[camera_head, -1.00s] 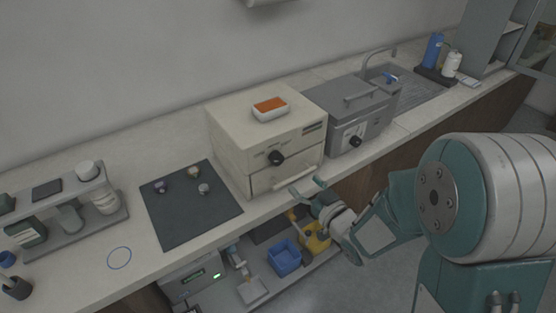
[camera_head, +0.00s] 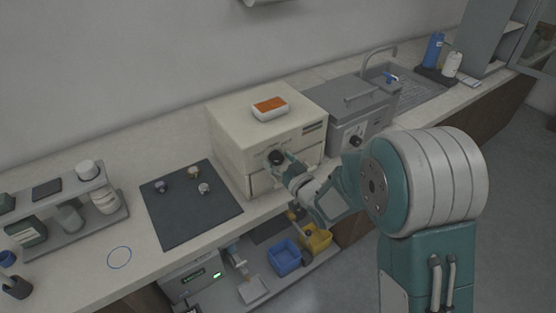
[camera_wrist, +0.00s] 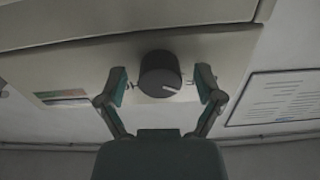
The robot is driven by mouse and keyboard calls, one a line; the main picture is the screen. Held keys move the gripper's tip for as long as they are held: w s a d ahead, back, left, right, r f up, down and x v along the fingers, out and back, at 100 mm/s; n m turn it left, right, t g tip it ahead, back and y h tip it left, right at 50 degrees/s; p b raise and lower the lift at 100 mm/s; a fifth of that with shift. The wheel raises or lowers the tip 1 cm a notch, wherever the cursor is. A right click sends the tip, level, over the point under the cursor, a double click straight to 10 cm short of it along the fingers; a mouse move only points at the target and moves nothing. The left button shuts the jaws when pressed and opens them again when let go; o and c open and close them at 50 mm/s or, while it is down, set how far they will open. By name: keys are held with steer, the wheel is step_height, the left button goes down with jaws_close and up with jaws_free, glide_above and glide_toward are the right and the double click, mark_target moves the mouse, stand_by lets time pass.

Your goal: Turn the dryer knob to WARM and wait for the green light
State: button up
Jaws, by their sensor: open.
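The dryer is a cream box (camera_head: 232,138) on the counter with a dark round knob (camera_head: 276,157) on its front. In the wrist view the knob (camera_wrist: 160,74) shows a pale pointer mark toward its lower right. My gripper (camera_wrist: 161,88) is open, with one finger on each side of the knob and a gap on both sides. In the head view my gripper (camera_head: 281,162) is at the dryer front and partly covers the knob and drawer. A small coloured label (camera_wrist: 62,95) sits left of the knob. I cannot read the knob labels or see a green light.
A white tray with orange contents (camera_head: 270,108) sits on the dryer. A grey lidded bath (camera_head: 350,112) with its own knob stands close on the right. A dark mat (camera_head: 190,215) with several small pieces lies left. Blue (camera_head: 284,257) and yellow bins are below.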

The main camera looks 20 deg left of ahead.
steer(key=shift+c, duration=0.3)
steer(key=c, duration=1.1)
steer(key=shift+m, duration=0.3)
steer(key=m, duration=0.5)
steer(key=shift+m, duration=0.3)
steer(key=m, duration=0.5)
steer(key=shift+d, duration=0.1)
steer(key=shift+m, duration=0.4)
